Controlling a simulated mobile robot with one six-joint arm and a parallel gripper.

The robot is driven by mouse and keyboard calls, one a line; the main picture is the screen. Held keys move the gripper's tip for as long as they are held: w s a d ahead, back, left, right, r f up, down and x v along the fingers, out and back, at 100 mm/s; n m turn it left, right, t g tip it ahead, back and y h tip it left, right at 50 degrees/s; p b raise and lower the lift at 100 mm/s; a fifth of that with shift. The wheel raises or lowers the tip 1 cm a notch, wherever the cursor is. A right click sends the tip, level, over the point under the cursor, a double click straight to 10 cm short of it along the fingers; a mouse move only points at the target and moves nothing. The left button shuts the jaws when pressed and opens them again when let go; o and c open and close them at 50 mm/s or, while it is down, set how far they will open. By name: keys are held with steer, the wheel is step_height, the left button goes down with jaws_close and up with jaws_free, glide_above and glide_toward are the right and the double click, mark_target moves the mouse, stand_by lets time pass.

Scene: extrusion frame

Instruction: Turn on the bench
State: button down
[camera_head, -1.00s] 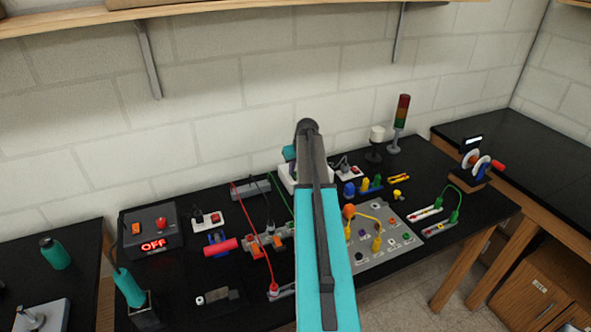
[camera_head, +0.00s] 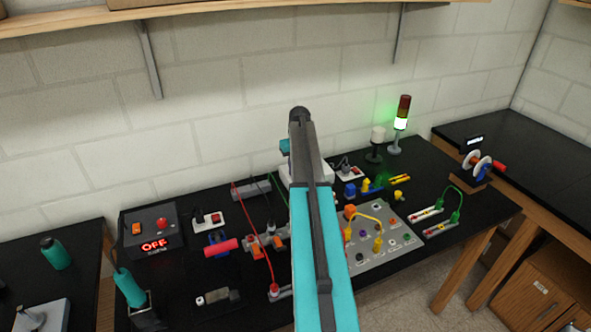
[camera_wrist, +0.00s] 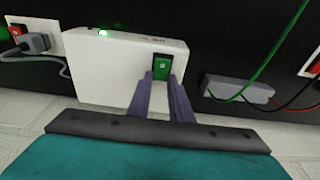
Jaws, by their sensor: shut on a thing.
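In the wrist view a white power box (camera_wrist: 100,70) has a green rocker switch (camera_wrist: 161,67) and a small lit green light (camera_wrist: 102,32). My gripper (camera_wrist: 163,84) has its two purple fingers at the switch, shut on it. In the head view my arm covers most of the white box (camera_head: 326,173) and hides the fingertips. A stack light (camera_head: 401,123) at the back of the bench glows green. A grey control box (camera_head: 150,228) at the left still shows a red OFF display (camera_head: 154,246).
A grey block (camera_wrist: 238,88) with green and red wires lies beside the white box. A plugged grey adapter (camera_wrist: 36,44) is on its other side. The black bench (camera_head: 180,290) holds several wired boards, including a grey board (camera_head: 385,235). A shelf (camera_head: 220,15) hangs above.

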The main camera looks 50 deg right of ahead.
stand_by(0.3)
steer(key=c, duration=1.6)
jaws_free()
steer(key=shift+r, duration=0.15)
steer(key=shift+s+a+r+b, duration=0.15)
steer(key=shift+r+b, duration=0.7)
steer(key=shift+r, duration=1.4)
steer(key=shift+s+r+b, duration=0.2)
steer(key=shift+r+b, duration=0.65)
steer(key=shift+r, duration=1.35)
steer(key=shift+s+a+r+b, duration=0.15)
steer(key=shift+r+b, duration=0.7)
steer(key=shift+r, duration=1.4)
steer(key=shift+s, duration=0.1)
